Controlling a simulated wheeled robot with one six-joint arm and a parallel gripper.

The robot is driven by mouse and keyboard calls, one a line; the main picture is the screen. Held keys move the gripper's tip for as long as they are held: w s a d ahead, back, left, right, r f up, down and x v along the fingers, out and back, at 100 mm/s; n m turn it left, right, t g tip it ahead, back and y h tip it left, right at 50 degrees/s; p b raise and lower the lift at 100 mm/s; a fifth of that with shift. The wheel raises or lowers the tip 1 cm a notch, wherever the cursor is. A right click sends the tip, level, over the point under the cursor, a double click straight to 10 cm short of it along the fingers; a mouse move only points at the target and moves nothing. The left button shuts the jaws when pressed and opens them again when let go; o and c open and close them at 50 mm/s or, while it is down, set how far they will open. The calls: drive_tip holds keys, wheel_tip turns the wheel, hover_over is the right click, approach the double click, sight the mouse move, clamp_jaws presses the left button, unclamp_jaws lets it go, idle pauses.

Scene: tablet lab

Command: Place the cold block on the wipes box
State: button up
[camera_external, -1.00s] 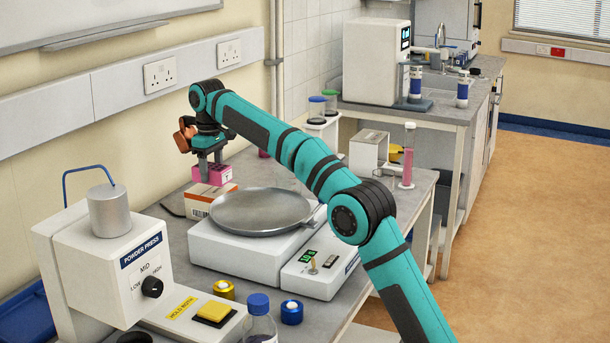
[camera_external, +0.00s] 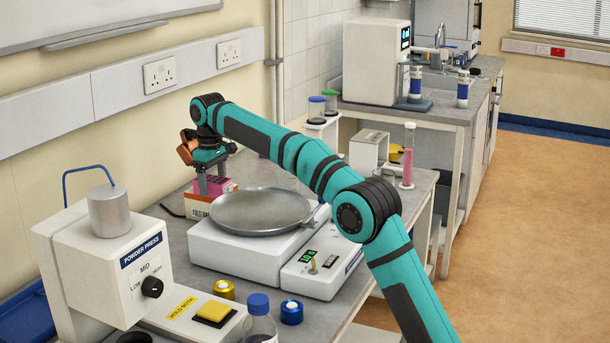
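The cold block, which I take to be the pink block (camera_external: 217,186), sits at the top of the wipes box and seems to rest on it. The wipes box (camera_external: 197,208) is white and orange and stands on the bench against the wall, left of the round pan. My gripper (camera_external: 211,184) points straight down with its fingers at the block's sides. Whether the fingers still grip the block or have opened slightly is too small to tell. The fingers and the pan hide part of the block and box.
A balance (camera_external: 235,250) carrying a grey pan (camera_external: 262,210) stands just right of the box. The powder press (camera_external: 110,265) is at the front left. A pink-filled cylinder (camera_external: 408,158) and a white holder (camera_external: 368,155) stand farther back. The wall is close behind the box.

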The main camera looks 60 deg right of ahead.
sight(212, 179)
drive_tip(key=shift+r, duration=0.1)
wheel_tip(212, 179, up, 7)
drive_tip(key=shift+r, duration=0.3)
idle(0.4)
drive_tip(key=shift+s+a+r, duration=0.1)
drive_tip(key=shift+a+r, duration=0.05)
drive_tip(key=s+a+r+t+h, duration=0.1)
drive_tip(key=s+a+r+t, duration=0.3)
drive_tip(key=s+a+r, duration=0.45)
drive_tip(key=s+a+r+t, duration=0.5)
drive_tip(key=s+a, duration=0.5)
drive_tip(key=s, duration=0.4)
drive_tip(key=s+a+f+t, duration=0.2)
drive_tip(key=s+a+f, duration=0.1)
drive_tip(key=s, duration=0.7)
drive_tip(key=s+a+f+t, duration=0.3)
drive_tip(key=s+f, duration=0.2)
drive_tip(key=s, duration=0.5)
drive_tip(key=s+a+f+t+y, duration=0.1)
drive_tip(key=s+a+f+t, duration=0.2)
drive_tip(key=s, duration=0.7)
drive_tip(key=shift+s+a+f, duration=0.4)
drive_tip(key=shift+a+f, duration=0.15)
drive_tip(key=shift+a, duration=0.05)
